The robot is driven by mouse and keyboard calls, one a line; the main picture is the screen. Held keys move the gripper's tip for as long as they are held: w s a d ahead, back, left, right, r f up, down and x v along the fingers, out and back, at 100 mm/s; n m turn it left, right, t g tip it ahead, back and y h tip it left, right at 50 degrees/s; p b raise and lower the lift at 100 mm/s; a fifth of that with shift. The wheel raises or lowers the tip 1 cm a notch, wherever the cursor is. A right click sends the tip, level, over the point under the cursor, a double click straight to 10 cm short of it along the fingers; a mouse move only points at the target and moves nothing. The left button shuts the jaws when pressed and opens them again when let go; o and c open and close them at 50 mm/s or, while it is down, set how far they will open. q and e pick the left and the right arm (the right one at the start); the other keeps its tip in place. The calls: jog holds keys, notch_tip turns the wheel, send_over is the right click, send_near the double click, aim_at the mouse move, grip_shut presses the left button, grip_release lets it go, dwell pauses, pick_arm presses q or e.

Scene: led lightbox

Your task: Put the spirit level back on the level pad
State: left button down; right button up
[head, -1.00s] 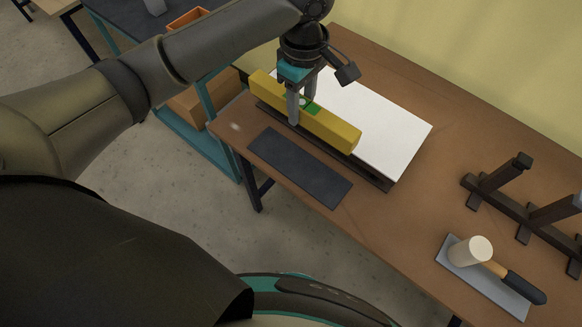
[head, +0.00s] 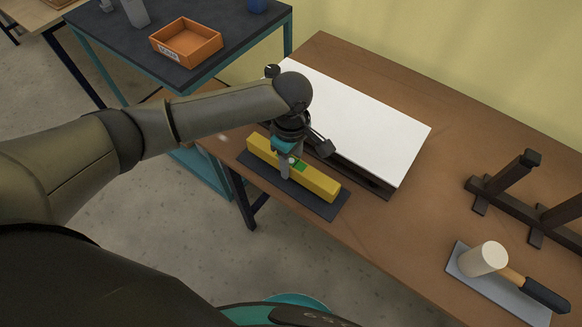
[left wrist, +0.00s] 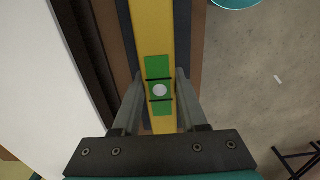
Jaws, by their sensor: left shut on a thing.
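The yellow spirit level (head: 318,184) with its green vial is over the dark level pad (head: 331,210) near the table's front edge. My left gripper (head: 289,163) is shut on the level around its vial. In the left wrist view the level (left wrist: 154,30) runs between the two fingers of the gripper (left wrist: 158,92), and strips of the pad (left wrist: 126,30) show along its sides. The level lies along the pad's length. I cannot tell whether it touches the pad. My right gripper is not in view.
A white-topped lightbox (head: 358,115) stands just behind the pad. A mallet (head: 490,260) lies on a grey pad (head: 500,291) at the right, near a dark rack (head: 510,205). An orange bin (head: 186,42) stands on the dark side table.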

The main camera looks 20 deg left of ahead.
pick_arm(q)
jog(key=shift+f, duration=0.95)
jog(key=shift+c, duration=2.2)
grip_release()
jog(key=shift+f, duration=0.1)
